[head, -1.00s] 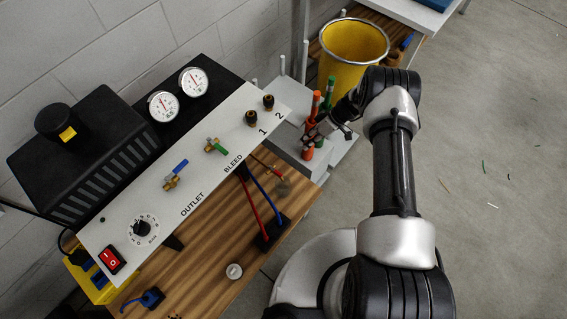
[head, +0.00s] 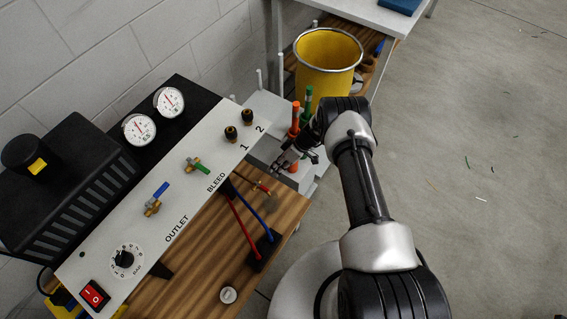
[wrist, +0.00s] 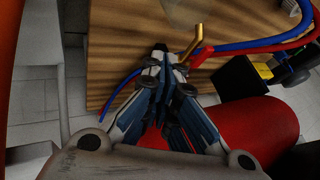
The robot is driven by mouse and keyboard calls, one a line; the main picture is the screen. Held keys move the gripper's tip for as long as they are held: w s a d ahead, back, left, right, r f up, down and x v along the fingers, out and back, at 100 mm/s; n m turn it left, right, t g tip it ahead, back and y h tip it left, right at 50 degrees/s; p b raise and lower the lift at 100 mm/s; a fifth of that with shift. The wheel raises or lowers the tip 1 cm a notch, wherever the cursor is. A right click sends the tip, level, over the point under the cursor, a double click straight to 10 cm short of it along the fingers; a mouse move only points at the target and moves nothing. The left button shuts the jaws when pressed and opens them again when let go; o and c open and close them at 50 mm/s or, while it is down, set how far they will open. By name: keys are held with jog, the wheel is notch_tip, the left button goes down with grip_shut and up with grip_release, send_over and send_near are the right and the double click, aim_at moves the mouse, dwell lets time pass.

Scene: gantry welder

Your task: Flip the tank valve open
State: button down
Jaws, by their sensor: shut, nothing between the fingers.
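A small brass fitting with a red lever (head: 262,187) shows at the bench edge below the panel in the head view. I take it to be the tank valve. In the wrist view, a brass stem (wrist: 191,42) and a red lever (wrist: 203,54) show just right of my fingertips. My gripper (head: 276,165) is shut and empty, just above and right of the fitting. In the wrist view my gripper (wrist: 165,52) points at the wooden top, close to the lever; I cannot tell whether they touch. A red cylinder (wrist: 245,130), seemingly the tank, lies below and behind the fingers.
The white panel (head: 110,235) carries a blue-handled valve (head: 156,195), a green-handled valve (head: 197,165) and a red switch (head: 94,294). Red and blue hoses (head: 250,205) cross the wooden bench (head: 205,258). Orange and green upright handles (head: 295,118) stand beside my wrist. A yellow bin (head: 325,68) stands behind.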

aim_at(261, 186)
jog(key=shift+s+a+f, duration=0.3)
jog(key=shift+s+a, duration=0.5)
jog(key=shift+s, duration=0.05)
jog(key=shift+s+a+f, duration=0.25)
jog(key=shift+s+a, duration=0.55)
